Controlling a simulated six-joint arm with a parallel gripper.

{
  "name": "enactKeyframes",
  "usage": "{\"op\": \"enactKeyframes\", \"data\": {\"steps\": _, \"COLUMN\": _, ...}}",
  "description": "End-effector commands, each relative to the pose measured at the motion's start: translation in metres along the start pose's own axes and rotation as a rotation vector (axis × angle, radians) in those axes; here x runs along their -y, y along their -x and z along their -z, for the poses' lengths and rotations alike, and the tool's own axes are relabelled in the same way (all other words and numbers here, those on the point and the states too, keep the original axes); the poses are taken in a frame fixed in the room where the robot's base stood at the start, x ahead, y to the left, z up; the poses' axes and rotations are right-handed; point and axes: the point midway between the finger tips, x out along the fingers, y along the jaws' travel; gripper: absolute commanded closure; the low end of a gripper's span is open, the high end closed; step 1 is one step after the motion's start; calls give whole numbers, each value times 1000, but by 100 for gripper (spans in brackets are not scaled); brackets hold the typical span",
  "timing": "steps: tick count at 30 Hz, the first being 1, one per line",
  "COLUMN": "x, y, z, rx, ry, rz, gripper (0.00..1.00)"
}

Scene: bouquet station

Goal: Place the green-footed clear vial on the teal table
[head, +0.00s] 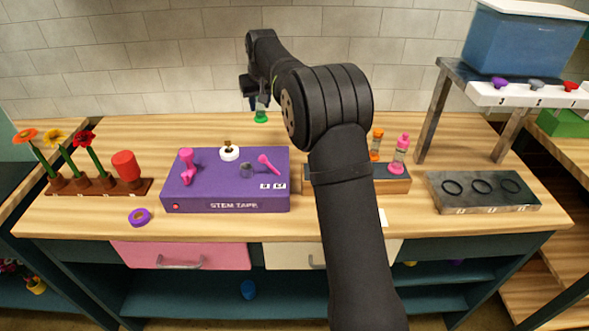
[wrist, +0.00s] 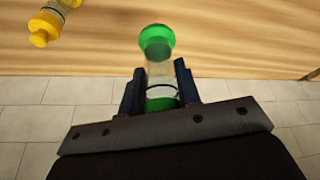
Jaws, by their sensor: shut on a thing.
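The green-footed clear vial (head: 261,115) hangs from my gripper (head: 257,101) over the back of the wooden bench top in the head view, green foot down. In the wrist view my gripper (wrist: 159,72) is shut on the clear body of the vial (wrist: 156,42). Its green foot points away from the gripper, and more green shows between the fingers. The vial appears apart from the surface below. The bench's frame and lower shelf (head: 190,290) are dark teal. I cannot pick out a separate teal tabletop.
A purple stem tape box (head: 230,205) stands front left of the vial, beside a flower rack (head: 110,192). My arm hides part of a tray with orange and pink vials (head: 400,150). A yellow-ended vial (wrist: 45,25) shows in the wrist view. A ring plate (head: 483,205) lies right.

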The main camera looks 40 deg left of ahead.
Motion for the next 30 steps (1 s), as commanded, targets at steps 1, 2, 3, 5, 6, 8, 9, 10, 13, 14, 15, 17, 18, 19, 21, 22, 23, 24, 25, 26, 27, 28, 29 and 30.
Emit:
{"op": "enactKeyframes", "data": {"steps": 1, "x": 11, "y": -6, "z": 7, "rx": -1, "ry": 40, "rz": 14, "gripper": 100}}
{"op": "enactKeyframes", "data": {"steps": 2, "x": 16, "y": -8, "z": 9, "rx": -1, "ry": 60, "rz": 21, "gripper": 100}}
{"op": "enactKeyframes", "data": {"steps": 3, "x": 22, "y": -11, "z": 12, "rx": -1, "ry": 83, "rz": 30, "gripper": 100}}
{"op": "enactKeyframes", "data": {"steps": 5, "x": 28, "y": -13, "z": 16, "rx": -1, "ry": 108, "rz": 38, "gripper": 100}}
{"op": "enactKeyframes", "data": {"steps": 6, "x": 31, "y": -14, "z": 17, "rx": 0, "ry": 122, "rz": 43, "gripper": 100}}
{"op": "enactKeyframes", "data": {"steps": 8, "x": 34, "y": -16, "z": 18, "rx": 3, "ry": 145, "rz": 50, "gripper": 100}}
{"op": "enactKeyframes", "data": {"steps": 9, "x": 36, "y": -16, "z": 19, "rx": 4, "ry": 163, "rz": 56, "gripper": 100}}
{"op": "enactKeyframes", "data": {"steps": 10, "x": 37, "y": -16, "z": 19, "rx": 6, "ry": 178, "rz": 61, "gripper": 100}}
{"op": "enactKeyframes", "data": {"steps": 13, "x": 40, "y": -17, "z": 20, "rx": 13, "ry": 219, "rz": 74, "gripper": 100}}
{"op": "enactKeyframes", "data": {"steps": 14, "x": 42, "y": -18, "z": 20, "rx": 14, "ry": 225, "rz": 75, "gripper": 100}}
{"op": "enactKeyframes", "data": {"steps": 15, "x": 46, "y": -21, "z": 21, "rx": 14, "ry": 227, "rz": 76, "gripper": 100}}
{"op": "enactKeyframes", "data": {"steps": 17, "x": 54, "y": -28, "z": 22, "rx": 16, "ry": 226, "rz": 76, "gripper": 100}}
{"op": "enactKeyframes", "data": {"steps": 18, "x": 61, "y": -34, "z": 24, "rx": 16, "ry": 227, "rz": 76, "gripper": 100}}
{"op": "enactKeyframes", "data": {"steps": 19, "x": 67, "y": -39, "z": 25, "rx": 16, "ry": 227, "rz": 76, "gripper": 100}}
{"op": "enactKeyframes", "data": {"steps": 21, "x": 82, "y": -51, "z": 29, "rx": 16, "ry": 227, "rz": 76, "gripper": 100}}
{"op": "enactKeyframes", "data": {"steps": 22, "x": 88, "y": -56, "z": 31, "rx": 16, "ry": 227, "rz": 75, "gripper": 100}}
{"op": "enactKeyframes", "data": {"steps": 23, "x": 94, "y": -60, "z": 32, "rx": 16, "ry": 226, "rz": 75, "gripper": 100}}
{"op": "enactKeyframes", "data": {"steps": 24, "x": 102, "y": -67, "z": 34, "rx": 16, "ry": 226, "rz": 75, "gripper": 100}}
{"op": "enactKeyframes", "data": {"steps": 25, "x": 108, "y": -72, "z": 36, "rx": 15, "ry": 226, "rz": 75, "gripper": 100}}
{"op": "enactKeyframes", "data": {"steps": 26, "x": 114, "y": -76, "z": 38, "rx": 15, "ry": 225, "rz": 75, "gripper": 100}}
{"op": "enactKeyframes", "data": {"steps": 27, "x": 121, "y": -82, "z": 39, "rx": 15, "ry": 225, "rz": 76, "gripper": 100}}
{"op": "enactKeyframes", "data": {"steps": 28, "x": 125, "y": -85, "z": 41, "rx": 14, "ry": 225, "rz": 75, "gripper": 100}}
{"op": "enactKeyframes", "data": {"steps": 29, "x": 129, "y": -89, "z": 42, "rx": 15, "ry": 224, "rz": 75, "gripper": 100}}
{"op": "enactKeyframes", "data": {"steps": 30, "x": 133, "y": -91, "z": 43, "rx": 13, "ry": 223, "rz": 75, "gripper": 100}}
